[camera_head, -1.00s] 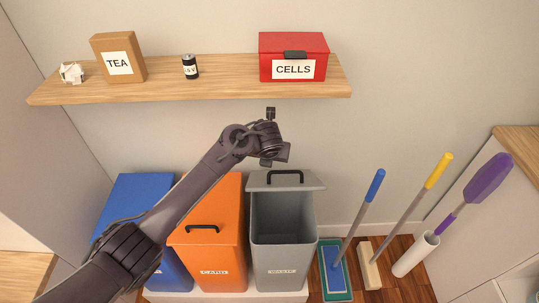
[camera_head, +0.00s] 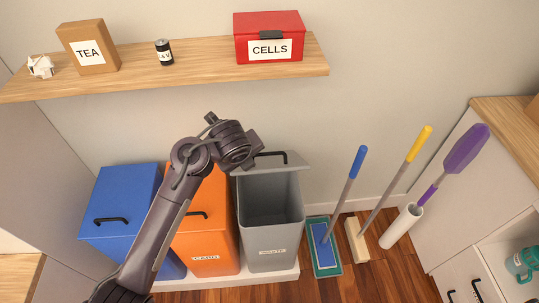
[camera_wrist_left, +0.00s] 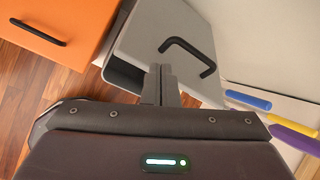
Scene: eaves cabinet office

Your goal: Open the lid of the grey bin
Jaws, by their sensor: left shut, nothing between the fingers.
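The grey bin (camera_head: 270,238) stands at the right end of the row of bins. Its lid (camera_head: 288,161) is raised and leans back toward the wall, and the bin's inside shows dark and open. A black handle (camera_head: 272,155) is on the lid. The lid (camera_wrist_left: 165,25) and its handle (camera_wrist_left: 190,50) also show in the left wrist view. My left gripper (camera_head: 254,152) is at the lid's left part, partly covering it. Its fingers (camera_wrist_left: 160,82) are shut and empty, beside the handle in the picture. I cannot tell whether they touch the lid. My right gripper is not in view.
An orange bin (camera_head: 210,250) and a blue bin (camera_head: 120,200), both closed, stand left of the grey one. A mop (camera_head: 340,210), a broom (camera_head: 400,180) and a purple duster (camera_head: 465,150) stand at the right. A shelf (camera_head: 200,78) with a red box (camera_head: 268,22) hangs above.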

